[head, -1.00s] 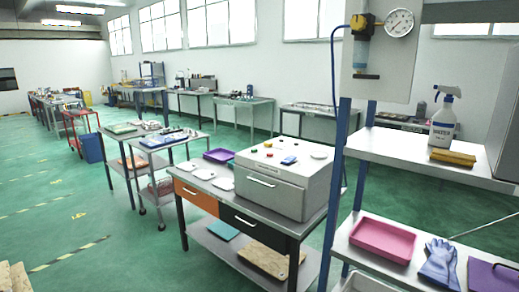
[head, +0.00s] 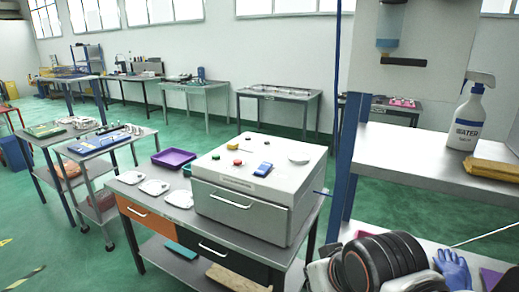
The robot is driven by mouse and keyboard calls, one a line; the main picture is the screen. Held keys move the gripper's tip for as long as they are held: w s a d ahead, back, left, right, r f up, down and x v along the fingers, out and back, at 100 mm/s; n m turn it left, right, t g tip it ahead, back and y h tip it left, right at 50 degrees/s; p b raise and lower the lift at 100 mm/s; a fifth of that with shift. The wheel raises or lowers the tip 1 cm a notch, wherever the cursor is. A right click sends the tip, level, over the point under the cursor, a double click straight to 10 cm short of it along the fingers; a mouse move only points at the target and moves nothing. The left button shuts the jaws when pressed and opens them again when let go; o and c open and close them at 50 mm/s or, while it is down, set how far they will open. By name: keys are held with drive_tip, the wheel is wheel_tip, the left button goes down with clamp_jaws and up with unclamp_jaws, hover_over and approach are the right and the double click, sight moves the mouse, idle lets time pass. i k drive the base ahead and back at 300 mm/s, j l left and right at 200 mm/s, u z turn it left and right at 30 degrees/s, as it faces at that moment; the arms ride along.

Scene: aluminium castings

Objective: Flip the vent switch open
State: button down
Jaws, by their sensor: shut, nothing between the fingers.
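A light grey box-shaped machine (head: 240,211) with a front handle stands on the workbench. On its sloped top sits a small blue block-shaped piece (head: 262,169), which looks like the vent switch. Its exact position, open or shut, is too small to tell. Red, green and yellow buttons (head: 237,162) and a pale round disc (head: 299,157) are also on the top. My arm (head: 375,264) shows as black and white links at the lower right, to the right of the bench. My gripper is not in the picture.
The bench (head: 140,191) carries white parts and a purple tray (head: 174,158) left of the machine. At right, a blue post (head: 345,178) and a shelf (head: 400,147) with a spray bottle (head: 470,117) stand close to my arm. Green floor lies open at left.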

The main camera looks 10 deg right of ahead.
sight(262, 170)
drive_tip(key=i+j+z, duration=0.2)
drive_tip(key=i, duration=0.2)
drive_tip(key=i+z, duration=0.25)
drive_tip(key=i, duration=0.15)
drive_tip(key=i+j+z, duration=0.2)
drive_tip(key=i+j, duration=0.1)
drive_tip(key=i, duration=0.05)
